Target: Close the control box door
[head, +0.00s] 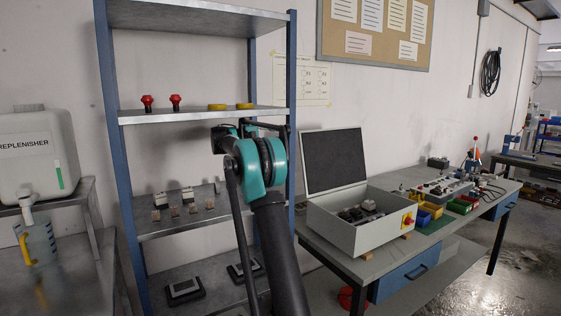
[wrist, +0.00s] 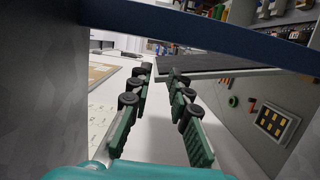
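The grey control box (head: 349,237) stands on the workbench, with a red and yellow switch on its right side and dark parts inside. Its door (head: 333,160) stands up open at the back edge, dark face toward me. The dark panel (wrist: 235,62) beyond my fingers in the wrist view looks like this door, seen turned on its side. My gripper (wrist: 161,80) is open, its green fingers apart with nothing between them. In the head view my arm is in front of the shelf, left of the box, and the fingertips are not clear.
A shelf unit with blue posts (head: 291,110) stands left of the bench, close to my arm; a blue bar (wrist: 200,36) crosses the wrist view. Coloured bins (head: 460,206) sit right of the box. A corkboard (head: 375,48) hangs above.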

